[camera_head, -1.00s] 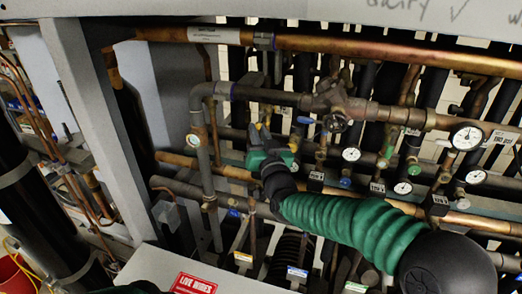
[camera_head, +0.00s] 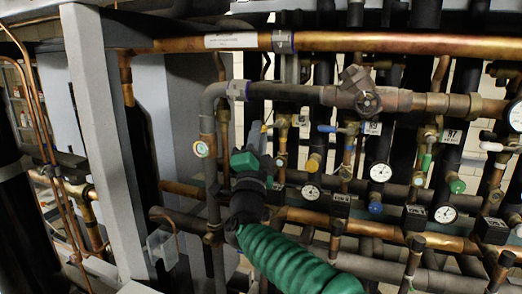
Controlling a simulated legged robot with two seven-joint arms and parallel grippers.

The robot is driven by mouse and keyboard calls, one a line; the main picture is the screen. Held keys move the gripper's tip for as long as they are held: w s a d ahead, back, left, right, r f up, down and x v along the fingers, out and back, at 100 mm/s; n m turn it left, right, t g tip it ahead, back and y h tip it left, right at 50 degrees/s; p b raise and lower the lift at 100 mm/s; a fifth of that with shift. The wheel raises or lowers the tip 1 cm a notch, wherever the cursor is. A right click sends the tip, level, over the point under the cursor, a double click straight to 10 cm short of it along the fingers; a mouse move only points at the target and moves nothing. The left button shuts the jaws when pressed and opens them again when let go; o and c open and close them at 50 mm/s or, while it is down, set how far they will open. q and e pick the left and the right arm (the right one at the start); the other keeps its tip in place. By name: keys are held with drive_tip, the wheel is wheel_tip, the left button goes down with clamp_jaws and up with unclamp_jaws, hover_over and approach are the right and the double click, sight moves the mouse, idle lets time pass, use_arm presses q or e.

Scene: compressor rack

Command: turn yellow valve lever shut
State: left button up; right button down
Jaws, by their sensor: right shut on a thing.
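The yellow valve lever (camera_head: 264,128) shows as a small yellow piece at the tip of my right gripper, below the grey horizontal pipe. My right gripper (camera_head: 260,140), dark with green parts, is shut on the lever. Its arm, in a green ribbed sleeve, comes up from the bottom. The gripper hides most of the lever and its valve body, so the lever's exact angle cannot be told. My left gripper is not in view.
A blue lever (camera_head: 327,128) and gauges (camera_head: 380,172) stand close by. A grey upright post (camera_head: 103,140) is at left. A copper pipe (camera_head: 390,42) crosses above.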

drive_tip(key=shift+w+a+r+m+g+h+p, duration=0.1)
drive_tip(key=shift+r+m+g+h+p, duration=0.15)
drive_tip(key=shift+m+h, duration=0.85)
drive_tip(key=shift+a+r+m+h+p, duration=0.3)
drive_tip(key=shift+m+h, duration=0.4)
drive_tip(key=shift+m, duration=0.75)
drive_tip(key=shift+w+d+r+m+g+h+p, duration=0.15)
drive_tip(key=shift+m+h+p, duration=0.2)
drive_tip(key=shift+m+h, duration=0.75)
drive_tip(key=shift+s+a+m, duration=0.1)
drive_tip(key=shift+m, duration=0.25)
drive_tip(key=c, duration=1.6)
unclamp_jaws()
drive_tip(key=shift+o, duration=1.1)
drive_tip(key=shift+s+r, duration=0.1)
drive_tip(key=shift+s, duration=0.05)
